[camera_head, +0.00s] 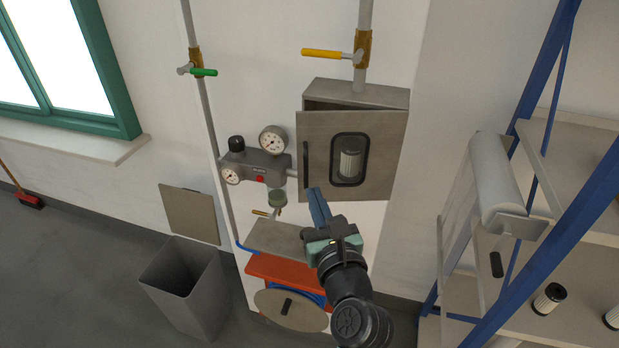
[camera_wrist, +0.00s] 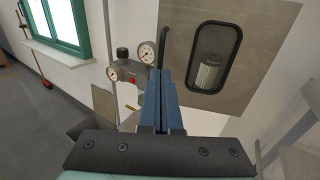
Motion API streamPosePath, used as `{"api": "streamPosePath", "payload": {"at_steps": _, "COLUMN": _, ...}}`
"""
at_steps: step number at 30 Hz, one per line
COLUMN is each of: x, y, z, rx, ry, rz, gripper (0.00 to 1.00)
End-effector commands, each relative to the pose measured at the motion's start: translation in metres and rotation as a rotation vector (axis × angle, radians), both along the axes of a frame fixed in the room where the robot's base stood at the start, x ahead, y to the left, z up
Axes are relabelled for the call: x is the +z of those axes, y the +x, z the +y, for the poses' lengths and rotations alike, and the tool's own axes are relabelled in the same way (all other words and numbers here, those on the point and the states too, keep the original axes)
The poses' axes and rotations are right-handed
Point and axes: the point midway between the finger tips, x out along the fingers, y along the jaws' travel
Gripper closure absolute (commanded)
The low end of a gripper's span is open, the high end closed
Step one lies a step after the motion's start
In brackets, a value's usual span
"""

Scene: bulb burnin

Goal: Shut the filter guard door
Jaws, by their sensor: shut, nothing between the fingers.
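The filter guard door (camera_head: 385,135) is a grey-beige panel on a wall cabinet (camera_head: 355,92), with a dark-framed window and a dark upright handle (camera_head: 306,165) on its left side. It stands ajar, with a dark gap along its top and its left side swung out. A white pleated filter (camera_head: 349,164) shows through the window. My gripper (camera_head: 316,192) has its blue fingers shut and empty at the door's lower left corner. In the wrist view the fingers (camera_wrist: 165,72) overlap the door's left edge (camera_wrist: 180,40) beside the handle; I cannot tell whether they touch.
A gauge block (camera_head: 258,165) with a red button is left of the door. Below are a red cabinet (camera_head: 270,268) and a grey bin (camera_head: 185,283). A blue-framed shelf (camera_head: 540,165) with a white roll (camera_head: 495,175) stands at right.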

Motion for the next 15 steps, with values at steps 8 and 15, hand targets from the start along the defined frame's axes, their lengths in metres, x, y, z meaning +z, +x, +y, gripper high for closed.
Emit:
{"api": "streamPosePath", "payload": {"at_steps": 8, "x": 0.0, "y": 0.035, "z": 0.007, "rx": -0.001, "ry": 0.002, "rz": 0.0, "gripper": 1.0}}
{"api": "streamPosePath", "payload": {"at_steps": 15, "x": -0.001, "y": 0.044, "z": 0.009, "rx": -0.001, "ry": -0.001, "rz": 0.0, "gripper": 1.0}}
